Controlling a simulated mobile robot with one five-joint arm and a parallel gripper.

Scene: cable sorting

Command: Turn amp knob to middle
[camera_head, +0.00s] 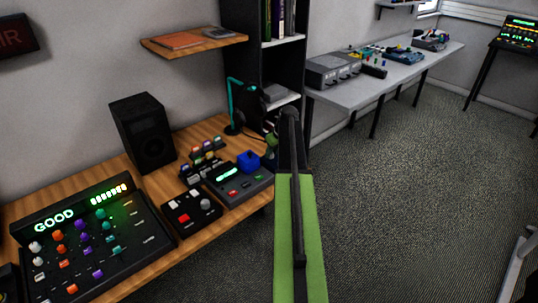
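No label marks the amp, so I cannot tell for sure which knob is meant. A grey unit (333,70) with several front knobs stands on the far grey table. A small black box (191,212) with red and white buttons and one grey knob (205,204) sits on the wooden desk. A black mixer (90,240) with many coloured knobs and a lit "GOOD" display is at the lower left. My green and black arm reaches forward at the centre.
The wooden desk (150,190) also holds a black speaker (143,131), a headphone stand (236,105) and a device with a blue block (248,160). A wooden shelf (194,41) hangs above. The grey table (400,72) holds more devices. Carpet (420,190) at right is open.

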